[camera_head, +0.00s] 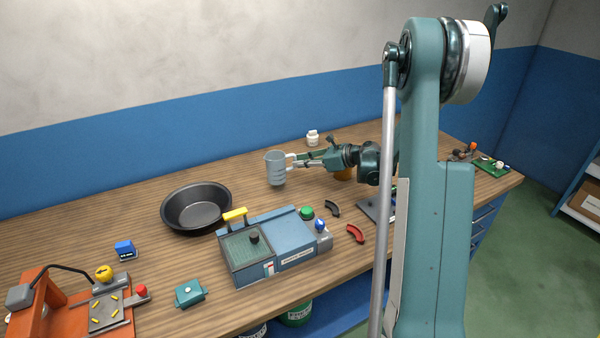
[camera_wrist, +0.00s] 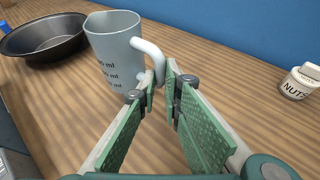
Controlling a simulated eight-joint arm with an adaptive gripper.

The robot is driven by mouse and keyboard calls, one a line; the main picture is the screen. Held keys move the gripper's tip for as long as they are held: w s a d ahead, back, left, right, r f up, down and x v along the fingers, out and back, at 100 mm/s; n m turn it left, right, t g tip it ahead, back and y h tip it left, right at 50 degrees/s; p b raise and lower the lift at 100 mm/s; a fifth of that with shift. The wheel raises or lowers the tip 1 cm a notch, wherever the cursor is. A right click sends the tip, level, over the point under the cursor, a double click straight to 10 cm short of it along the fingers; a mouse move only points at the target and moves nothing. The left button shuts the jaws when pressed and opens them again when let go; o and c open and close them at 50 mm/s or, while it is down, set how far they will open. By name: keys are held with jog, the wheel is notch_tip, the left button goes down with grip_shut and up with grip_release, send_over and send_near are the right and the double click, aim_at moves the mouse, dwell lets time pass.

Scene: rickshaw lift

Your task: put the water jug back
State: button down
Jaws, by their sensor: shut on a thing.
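The water jug (camera_head: 275,170) is a light grey measuring jug with dark ml markings, upright at the back middle of the bench. It also shows in the wrist view (camera_wrist: 113,52), with its handle towards me. My gripper (camera_head: 294,160) reaches in from the right and is shut on the jug's handle. In the wrist view the green-padded fingers (camera_wrist: 164,78) meet at the handle. I cannot tell whether the jug's base touches the bench or is slightly above it.
A black pan (camera_head: 197,209) stands left of the jug. A blue machine with a yellow handle (camera_head: 280,247) is in front. A white jar marked NUTS (camera_head: 312,137) stands behind my gripper. An orange fixture (camera_head: 45,300) is at front left. Bare bench lies around the jug.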

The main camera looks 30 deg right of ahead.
jog(key=shift+f, duration=0.1)
jog(key=shift+f+b, duration=0.4)
jog(key=shift+f, duration=1.6)
jog(key=c, duration=2.5)
grip_release()
jog(key=shift+r, duration=0.2)
jog(key=shift+s+d+r, duration=0.1)
jog(key=p+v, duration=0.2)
jog(key=v, duration=0.9)
jog(key=shift+s+d, duration=0.2)
jog(key=shift+s, duration=0.1)
jog(key=shift+r, duration=0.1)
